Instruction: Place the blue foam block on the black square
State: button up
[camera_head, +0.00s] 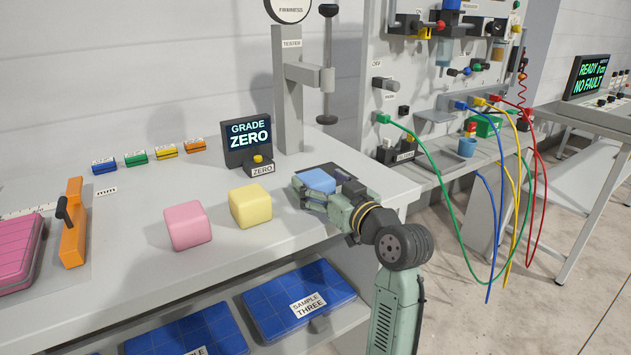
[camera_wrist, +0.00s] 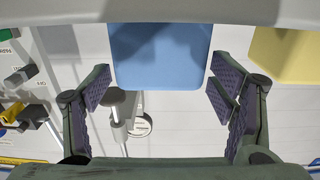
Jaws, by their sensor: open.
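The blue foam block (camera_head: 319,181) is at the right end of the grey table, between the fingers of my gripper (camera_head: 322,187). In the wrist view the blue block (camera_wrist: 160,55) fills the space between the two fingertips, with a narrow gap at most on each side. My gripper is open around it. The arm reaches in from the right front, and its fingers hide the block's lower part.
A yellow block (camera_head: 250,206) and a pink block (camera_head: 187,226) stand left of my gripper. Behind are the tester post (camera_head: 289,105), a ZERO button box (camera_head: 259,165) and a GRADE ZERO display (camera_head: 247,143). Cables (camera_head: 480,150) hang at the right.

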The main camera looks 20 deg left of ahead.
jog(key=b+v, duration=0.1)
jog(key=v, duration=0.9)
jog(key=shift+b, duration=0.4)
jog(key=shift+a, duration=0.1)
